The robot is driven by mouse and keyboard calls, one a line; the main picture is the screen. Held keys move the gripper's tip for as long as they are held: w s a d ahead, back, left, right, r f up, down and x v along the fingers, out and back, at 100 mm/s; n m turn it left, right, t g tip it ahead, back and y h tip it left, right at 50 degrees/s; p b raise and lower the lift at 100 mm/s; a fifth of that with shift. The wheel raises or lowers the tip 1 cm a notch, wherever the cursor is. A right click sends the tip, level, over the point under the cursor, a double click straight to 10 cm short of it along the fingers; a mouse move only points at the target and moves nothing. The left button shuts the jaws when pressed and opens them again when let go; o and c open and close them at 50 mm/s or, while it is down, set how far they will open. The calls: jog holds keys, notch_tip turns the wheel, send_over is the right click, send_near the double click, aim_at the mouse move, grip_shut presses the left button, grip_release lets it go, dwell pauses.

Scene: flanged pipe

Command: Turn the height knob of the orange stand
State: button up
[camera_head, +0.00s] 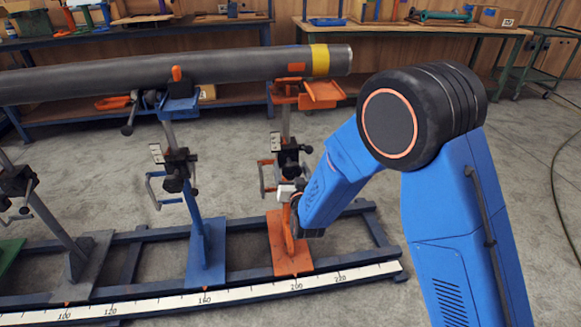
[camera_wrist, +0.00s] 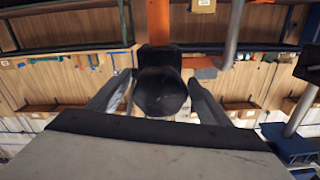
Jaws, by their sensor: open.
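The orange stand (camera_head: 289,258) stands on the rail near its right end, and its upper head (camera_head: 318,93) is under the pipe. A black clamp block with a knob (camera_head: 290,158) sits partway up its post. In the wrist view a black faceted knob (camera_wrist: 160,93) is close and central, in front of a black block and the orange post (camera_wrist: 158,22). My gripper (camera_head: 288,192) is low beside the stand's post, partly hidden by my arm. In the wrist view its two fingers (camera_wrist: 158,84) are open, one on each side of the knob, with visible gaps.
The grey pipe (camera_head: 190,75) with a yellow band lies across the stands. The blue stand (camera_head: 205,245) and a grey stand (camera_head: 80,262) are to the left on the rail with a scale (camera_head: 180,300). Workbenches (camera_head: 400,30) line the back; floor is clear at right.

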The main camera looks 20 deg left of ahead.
jog(key=shift+w+a, duration=0.35)
jog(key=shift+w, duration=0.2)
jog(key=shift+c, duration=0.6)
jog(key=c, duration=0.9)
jog(key=shift+m, duration=0.4)
jog(key=m, duration=0.3)
jog(key=shift+m, duration=0.4)
jog(key=m, duration=1.2)
jog(key=shift+m, duration=0.3)
jog(key=m, duration=0.6)
jog(key=shift+f, duration=0.1)
